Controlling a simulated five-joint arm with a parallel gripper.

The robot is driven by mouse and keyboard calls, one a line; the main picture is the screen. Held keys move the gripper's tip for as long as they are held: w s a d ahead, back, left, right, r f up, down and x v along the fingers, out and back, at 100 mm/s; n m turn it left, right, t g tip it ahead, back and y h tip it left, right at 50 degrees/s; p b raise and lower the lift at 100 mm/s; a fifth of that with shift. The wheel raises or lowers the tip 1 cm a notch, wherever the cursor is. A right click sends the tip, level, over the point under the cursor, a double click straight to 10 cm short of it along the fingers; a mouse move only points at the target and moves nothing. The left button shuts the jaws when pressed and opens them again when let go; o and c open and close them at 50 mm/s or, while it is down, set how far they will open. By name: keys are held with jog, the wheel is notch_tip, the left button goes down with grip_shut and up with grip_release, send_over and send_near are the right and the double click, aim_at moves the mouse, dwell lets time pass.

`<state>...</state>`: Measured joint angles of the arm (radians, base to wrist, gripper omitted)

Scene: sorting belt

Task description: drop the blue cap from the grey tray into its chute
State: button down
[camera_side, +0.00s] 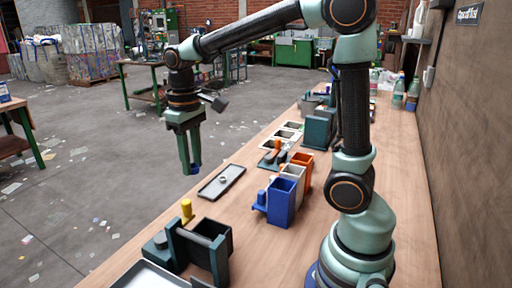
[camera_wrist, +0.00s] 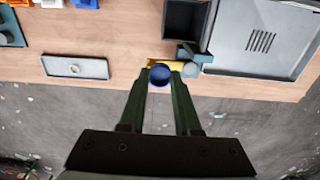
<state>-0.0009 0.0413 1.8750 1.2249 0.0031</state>
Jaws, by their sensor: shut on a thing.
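My gripper (camera_side: 191,170) is shut on the blue cap (camera_side: 195,170), which hangs at the fingertips in the air. In the wrist view the round blue cap (camera_wrist: 160,74) sits between the two fingertips (camera_wrist: 161,80). The grey tray (camera_side: 234,173) lies on the bench to the right of my gripper in the side view, and on the left in the wrist view (camera_wrist: 55,66). One pale round cap (camera_side: 222,180) is on it. The blue chute (camera_side: 283,204) stands farther right; a bit of it shows at the wrist view's top edge (camera_wrist: 84,4).
A white chute (camera_side: 293,173) and an orange chute (camera_side: 303,161) stand behind the blue one. A dark fixture with a box (camera_side: 213,233) and a yellow post (camera_side: 187,210) stand nearer the camera. A large grey tray (camera_wrist: 235,62) is at the wrist view's right.

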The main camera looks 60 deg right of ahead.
jog(key=s+d+f, duration=0.2)
jog(key=s+d, duration=0.5)
jog(key=d, duration=0.3)
jog(key=s+d+f, duration=0.2)
jog(key=s+d, duration=0.6)
jog(key=d, duration=0.2)
jog(key=shift+w+a+f, duration=0.1)
jog(key=shift+w+f, duration=0.05)
jog(key=shift+f, duration=2.7)
jog(key=c, duration=0.5)
grip_release()
jog(key=shift+c, duration=0.2)
notch_tip(320, 180, up, 12)
